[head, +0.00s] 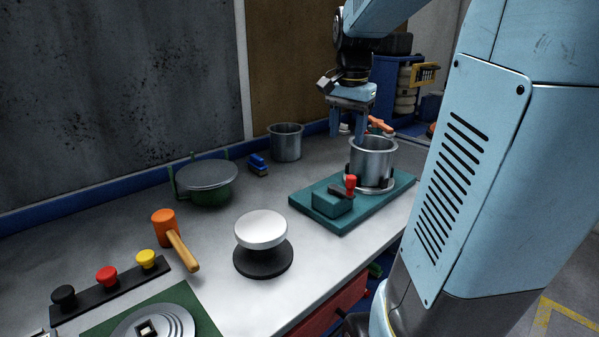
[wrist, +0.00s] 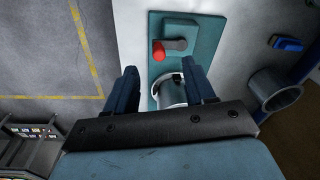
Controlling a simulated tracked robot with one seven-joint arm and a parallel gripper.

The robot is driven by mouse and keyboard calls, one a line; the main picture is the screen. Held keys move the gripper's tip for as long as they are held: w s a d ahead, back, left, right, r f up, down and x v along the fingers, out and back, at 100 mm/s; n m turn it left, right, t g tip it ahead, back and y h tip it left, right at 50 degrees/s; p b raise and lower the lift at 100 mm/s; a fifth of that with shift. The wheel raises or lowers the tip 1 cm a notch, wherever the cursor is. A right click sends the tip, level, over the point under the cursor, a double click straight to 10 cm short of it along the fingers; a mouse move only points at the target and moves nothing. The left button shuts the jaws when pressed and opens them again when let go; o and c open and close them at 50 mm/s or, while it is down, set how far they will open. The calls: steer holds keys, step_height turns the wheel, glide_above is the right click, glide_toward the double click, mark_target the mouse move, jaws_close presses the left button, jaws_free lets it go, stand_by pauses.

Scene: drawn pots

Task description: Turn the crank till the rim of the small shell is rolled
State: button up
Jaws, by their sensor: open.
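A steel shell (head: 372,160) stands upright on a round plate on the teal rolling machine (head: 310,200). The machine's crank has a red knob (head: 351,182), on the near left side of the shell; the knob also shows in the wrist view (wrist: 158,51). My gripper (head: 349,136) is open and points down, by the left rim of the shell. In the wrist view its two fingers (wrist: 165,84) stand apart, with part of the shell visible between them and the rest hidden by my gripper. The knob lies beyond the fingertips, not gripped.
A second steel shell (head: 286,142) and a small blue block (head: 258,164) stand at the back. A lidded green pot (head: 207,183), orange mallet (head: 166,228) and white-topped round stand (head: 261,231) are to the left. An orange-red handle (head: 379,124) shows behind the machine's shell.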

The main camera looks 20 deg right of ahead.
mark_target(351, 176)
steer(key=w+d+f+m+g, duration=0.1)
steer(key=w+d+m, duration=0.2)
steer(key=d, duration=0.1)
step_height(351, 176, down, 14)
steer(key=shift+d+r, duration=0.15)
steer(key=shift+r, duration=0.05)
stand_by(0.4)
steer(key=shift+c, duration=0.4)
jaws_close()
